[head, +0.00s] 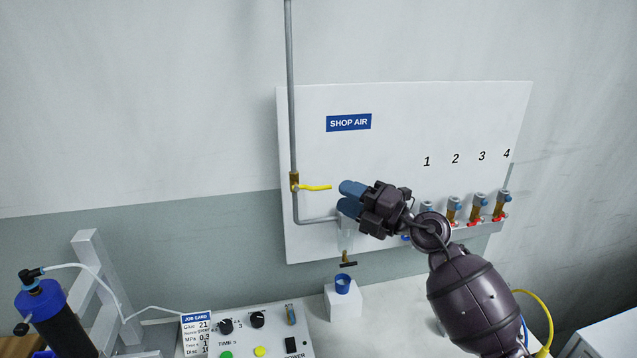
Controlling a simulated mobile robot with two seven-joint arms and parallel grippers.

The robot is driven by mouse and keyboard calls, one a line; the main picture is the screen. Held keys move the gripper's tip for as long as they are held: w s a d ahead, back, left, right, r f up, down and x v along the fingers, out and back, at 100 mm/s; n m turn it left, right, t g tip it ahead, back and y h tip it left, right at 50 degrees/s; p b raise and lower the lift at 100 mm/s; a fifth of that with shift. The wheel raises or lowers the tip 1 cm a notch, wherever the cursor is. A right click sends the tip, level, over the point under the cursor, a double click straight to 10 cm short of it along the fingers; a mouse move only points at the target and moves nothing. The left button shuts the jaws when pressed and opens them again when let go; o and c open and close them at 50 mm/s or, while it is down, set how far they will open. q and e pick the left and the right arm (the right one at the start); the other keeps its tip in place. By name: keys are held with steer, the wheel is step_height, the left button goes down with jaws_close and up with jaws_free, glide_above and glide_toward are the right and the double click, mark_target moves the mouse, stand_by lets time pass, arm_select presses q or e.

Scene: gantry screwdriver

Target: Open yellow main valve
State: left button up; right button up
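The yellow main valve lever (316,187) sticks out to the right from a brass valve body (294,182) on the vertical grey pipe. The lever lies roughly level, across the pipe. My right gripper (343,197) has blue fingers that point left toward the lever's free end. The two fingertips show apart, with a narrow gap, and nothing shows between them. A small space shows in the picture between the fingertips and the lever; the depth between them is hard to judge. My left gripper is not in view.
A white board (400,110) carries a SHOP AIR sign (349,122) and several numbered valves with red handles at right. My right forearm covers part of it. Below are a control box (245,335), a blue cup (342,284) on a white block, and a blue-black cylinder (55,315) at left.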

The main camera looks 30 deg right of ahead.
mark_target(312, 188)
steer(key=x, duration=0.7)
steer(key=shift+w+a, duration=0.1)
steer(key=shift+a, duration=0.05)
steer(key=shift+r, duration=0.1)
jaws_close()
